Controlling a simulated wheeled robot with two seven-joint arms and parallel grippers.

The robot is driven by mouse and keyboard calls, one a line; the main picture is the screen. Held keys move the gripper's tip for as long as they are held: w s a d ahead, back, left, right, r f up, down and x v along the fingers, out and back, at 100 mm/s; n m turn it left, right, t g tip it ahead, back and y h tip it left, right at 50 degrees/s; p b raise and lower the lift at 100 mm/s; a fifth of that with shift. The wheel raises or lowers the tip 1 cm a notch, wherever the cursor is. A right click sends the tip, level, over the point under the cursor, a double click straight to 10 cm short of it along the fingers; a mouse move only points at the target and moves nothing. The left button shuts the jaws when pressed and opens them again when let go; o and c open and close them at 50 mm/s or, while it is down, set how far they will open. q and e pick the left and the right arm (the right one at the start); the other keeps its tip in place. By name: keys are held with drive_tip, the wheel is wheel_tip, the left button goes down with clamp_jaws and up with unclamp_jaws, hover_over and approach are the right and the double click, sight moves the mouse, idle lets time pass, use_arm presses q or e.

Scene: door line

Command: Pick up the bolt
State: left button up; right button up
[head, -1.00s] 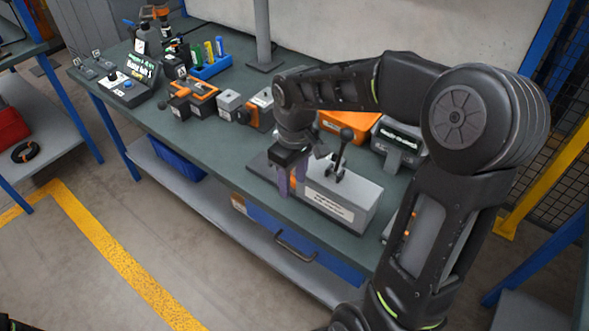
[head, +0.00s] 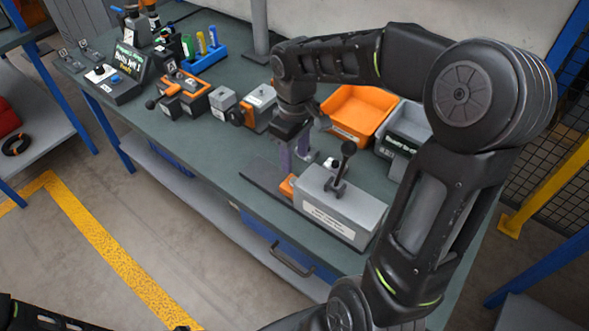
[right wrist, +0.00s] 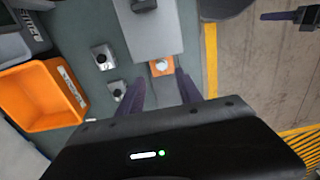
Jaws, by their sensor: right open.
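My right gripper (head: 293,158) is open and empty, pointing down above the bench beside the left end of a grey lever fixture (head: 350,215). In the right wrist view the gripper (right wrist: 160,88) has its two purple fingers apart. Just beyond the fingertips is an orange block (right wrist: 160,68) at the end of the fixture, with a pale round piece (right wrist: 161,64) on it, which may be the bolt head. In the head view the orange block (head: 287,187) is partly hidden and the bolt cannot be made out. My left gripper does not show clearly.
An orange bin (head: 360,108) and a grey bin (head: 408,122) stand behind the fixture. Two small grey blocks (right wrist: 103,57) (right wrist: 118,90) sit near it. Other devices and a blue rack (head: 208,60) fill the left of the bench. The front left strip is clear.

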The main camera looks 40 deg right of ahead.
sight(294, 179)
drive_tip(key=shift+w+d, duration=0.1)
drive_tip(key=shift+s+a+r, duration=0.1)
drive_tip(key=shift+s+a, duration=0.1)
drive_tip(key=shift+f, duration=1.35)
drive_tip(key=shift+f+p, duration=0.65)
drive_tip(key=shift+f, duration=1.95)
clamp_jaws()
